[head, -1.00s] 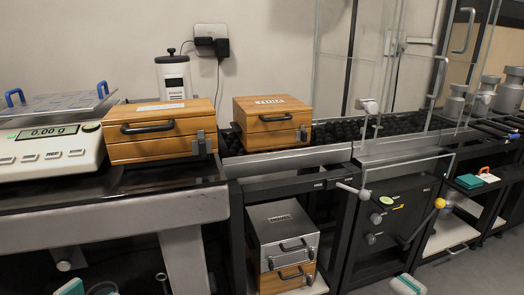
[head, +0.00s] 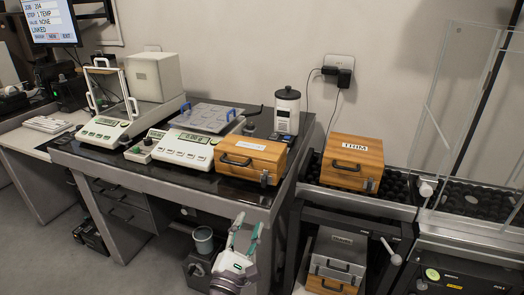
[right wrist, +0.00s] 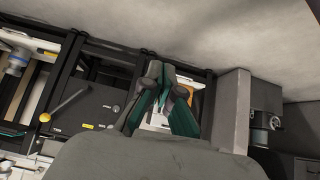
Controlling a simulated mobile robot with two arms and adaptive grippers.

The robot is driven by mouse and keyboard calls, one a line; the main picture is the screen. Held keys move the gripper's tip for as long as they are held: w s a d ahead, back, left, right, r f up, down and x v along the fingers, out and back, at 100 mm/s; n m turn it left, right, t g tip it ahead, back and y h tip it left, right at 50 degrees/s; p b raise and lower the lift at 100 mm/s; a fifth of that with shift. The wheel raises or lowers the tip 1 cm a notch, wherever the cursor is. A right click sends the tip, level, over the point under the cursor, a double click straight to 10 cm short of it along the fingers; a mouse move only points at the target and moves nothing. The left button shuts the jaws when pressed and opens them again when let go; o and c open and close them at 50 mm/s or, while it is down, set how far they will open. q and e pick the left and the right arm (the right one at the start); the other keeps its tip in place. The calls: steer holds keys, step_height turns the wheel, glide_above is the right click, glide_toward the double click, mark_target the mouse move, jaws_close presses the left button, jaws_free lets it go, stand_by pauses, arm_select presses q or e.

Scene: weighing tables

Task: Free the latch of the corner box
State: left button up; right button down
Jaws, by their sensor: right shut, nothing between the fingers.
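A wooden box (head: 250,157) with a black handle sits at the right corner of the dark table. Its grey latch (head: 266,179) is on the front near the right end; whether it is fastened is too small to tell. A second wooden box (head: 352,160), labelled TRIM, stands to the right on the black ball bed.
Balances (head: 193,140) and a white canister (head: 287,110) stand on the table (head: 190,178) left of and behind the corner box.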

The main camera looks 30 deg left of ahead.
mark_target(263, 183)
arm_select(q)
steer(key=w+a+n+g+p, duration=0.1)
steer(key=w+a+n+p, duration=0.1)
steer(key=w, duration=0.3)
steer(key=w+a+n+g+h+p, duration=0.1)
steer(key=w+a+n, duration=0.1)
steer(key=w, duration=0.2)
steer(key=w+a+n+p, duration=0.2)
steer(key=w, duration=0.3)
steer(key=shift+w+r+n+g+p, duration=0.25)
steer(key=shift+w+n+g+p, duration=0.05)
steer(key=shift+g+p, duration=0.1)
arm_select(e)
steer(key=s+d+f+g+h, duration=0.1)
steer(key=s+d+g, duration=0.2)
steer(key=s, duration=0.8)
steer(key=s+d+f+g, duration=0.1)
steer(key=s+d+g, duration=0.2)
steer(key=s, duration=0.8)
steer(key=shift+g+h, duration=0.4)
steer(key=shift+g, duration=0.2)
steer(key=shift+f, duration=0.1)
arm_select(q)
jaws_close()
